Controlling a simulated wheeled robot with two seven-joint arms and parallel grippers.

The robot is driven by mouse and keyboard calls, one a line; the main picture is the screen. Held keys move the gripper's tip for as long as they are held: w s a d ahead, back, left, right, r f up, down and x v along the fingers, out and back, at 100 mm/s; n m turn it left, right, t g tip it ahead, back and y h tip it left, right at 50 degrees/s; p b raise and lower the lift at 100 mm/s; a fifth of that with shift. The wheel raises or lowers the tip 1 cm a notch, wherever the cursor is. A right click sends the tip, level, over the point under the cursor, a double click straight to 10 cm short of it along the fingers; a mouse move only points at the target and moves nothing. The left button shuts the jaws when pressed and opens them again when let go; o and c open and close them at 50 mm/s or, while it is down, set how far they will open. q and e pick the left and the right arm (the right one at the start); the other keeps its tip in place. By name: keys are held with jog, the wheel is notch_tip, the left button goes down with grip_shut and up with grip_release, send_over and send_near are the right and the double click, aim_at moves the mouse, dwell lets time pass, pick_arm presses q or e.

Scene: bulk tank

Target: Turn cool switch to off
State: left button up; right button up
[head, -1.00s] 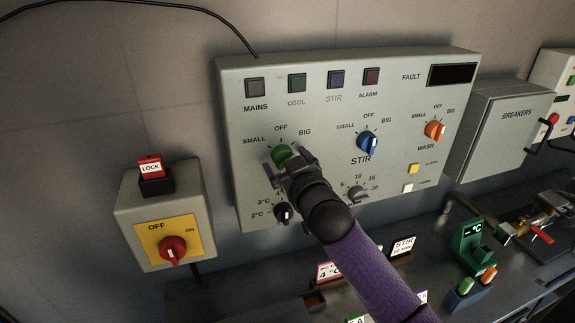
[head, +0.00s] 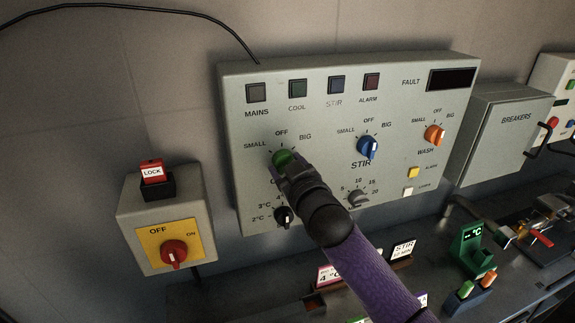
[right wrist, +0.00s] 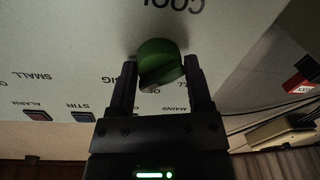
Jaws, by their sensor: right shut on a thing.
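The cool switch is a round green knob (head: 283,157) on the grey control panel (head: 250,185), with SMALL, OFF and BIG marked around it. My right gripper (head: 287,168) is at the knob, with its arm covering the knob's lower part and its label. In the right wrist view the green knob (right wrist: 160,62) sits between the two fingers of my right gripper (right wrist: 161,80), which is shut on it. The OFF mark lies between the fingers there. The knob's pointer is hidden. My left gripper is not in view.
A blue stir knob (head: 368,147) and an orange wash knob (head: 435,134) are to the right. A black temperature knob (head: 284,215) is just below my gripper. A red main switch (head: 173,253) is at lower left. The breakers box (head: 510,135) stands at right.

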jog(key=shift+r+n+p, duration=0.25)
jog(key=shift+n+p, duration=0.55)
jog(key=shift+n, duration=0.3)
jog(key=n+p, duration=0.1)
jog(key=n, duration=0.1)
jog(key=shift+n, duration=0.3)
jog(key=n+p, duration=0.1)
jog(key=n, duration=0.1)
jog(key=shift+n+h, duration=0.3)
jog(key=shift+n+p, duration=0.45)
jog(key=shift+n, duration=0.25)
jog(key=o, duration=1.2)
jog(key=shift+d, duration=0.1)
jog(key=shift+o, duration=0.2)
